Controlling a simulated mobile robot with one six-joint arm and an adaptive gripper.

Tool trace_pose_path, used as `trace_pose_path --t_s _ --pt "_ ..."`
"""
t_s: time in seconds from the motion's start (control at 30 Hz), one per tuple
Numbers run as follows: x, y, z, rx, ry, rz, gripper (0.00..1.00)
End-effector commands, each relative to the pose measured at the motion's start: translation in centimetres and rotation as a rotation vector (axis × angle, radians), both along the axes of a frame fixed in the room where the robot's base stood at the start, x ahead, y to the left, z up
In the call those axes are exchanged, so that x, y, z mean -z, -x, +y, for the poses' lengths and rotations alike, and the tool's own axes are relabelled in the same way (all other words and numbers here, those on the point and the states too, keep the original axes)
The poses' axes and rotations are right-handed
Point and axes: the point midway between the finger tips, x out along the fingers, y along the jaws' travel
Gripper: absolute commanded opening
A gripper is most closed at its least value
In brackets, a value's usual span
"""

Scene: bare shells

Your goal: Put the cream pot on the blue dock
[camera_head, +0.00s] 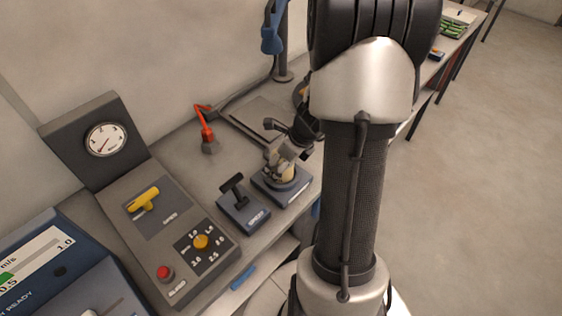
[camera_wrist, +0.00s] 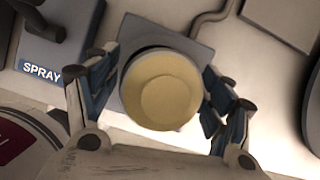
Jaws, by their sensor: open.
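The cream pot (camera_wrist: 160,88) is round and pale yellow, seen from above in the wrist view. It stands over the blue-grey dock (camera_wrist: 131,104), whose square edges show around it. In the head view the pot (camera_head: 288,172) appears upright on the dock (camera_head: 290,196), in a darker ring. My gripper (camera_wrist: 157,85) is open, with one finger on each side of the pot. A gap shows at the right finger; the left finger is very close, and I cannot tell whether it touches. In the head view my gripper (camera_head: 285,156) partly hides the pot.
A lever box marked SPRAY (camera_wrist: 58,35) stands beside the dock; it also shows in the head view (camera_head: 243,208). A control panel with a gauge (camera_head: 106,140) is at left. An orange-red jointed thing (camera_head: 206,132) stands behind. The bench's front edge is close.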

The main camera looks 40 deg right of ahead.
Motion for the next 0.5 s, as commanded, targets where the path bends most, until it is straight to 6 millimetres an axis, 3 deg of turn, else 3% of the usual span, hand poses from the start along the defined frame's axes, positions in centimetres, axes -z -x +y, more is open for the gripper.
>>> trace_pose_path --t_s 0.33,0.5 --pt "-0.2 0.0 0.0 0.000 0.000 0.000 0.77" --pt "-2.3 0.6 -0.2 0.001 0.002 -0.003 0.77"
